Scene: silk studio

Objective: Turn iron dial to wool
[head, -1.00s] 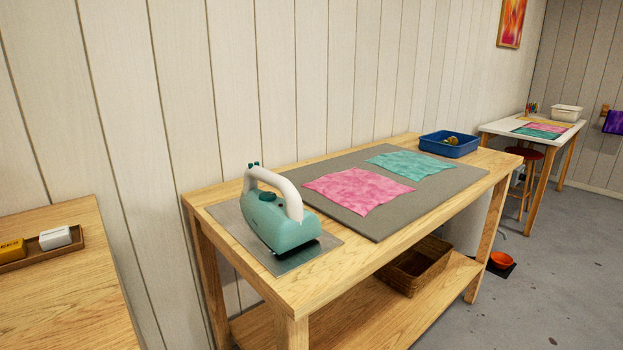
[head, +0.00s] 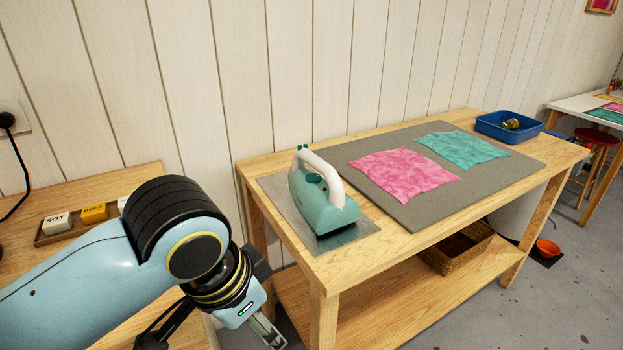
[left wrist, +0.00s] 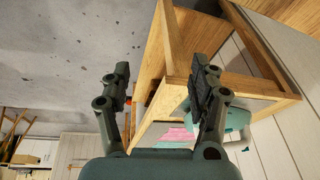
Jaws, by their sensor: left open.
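A teal iron (head: 325,201) with a white handle sits on a grey metal plate (head: 359,234) at the left end of the wooden table. A dark green dial-like knob (head: 314,178) shows on its body under the handle; its setting is too small to read. My left gripper (head: 272,336) is low in the head view, left of the table and apart from the iron, partly cut off at the bottom edge. In the left wrist view its two fingers (left wrist: 162,80) are spread and empty, with the iron (left wrist: 238,119) behind the right finger. My right gripper is not in view.
A grey mat (head: 400,213) holds a pink cloth (head: 404,174) and a teal cloth (head: 461,147). A blue tray (head: 484,125) stands at the far end. A lower shelf holds a basket (head: 441,262). Another wooden table (head: 95,196) with small labelled blocks stands left.

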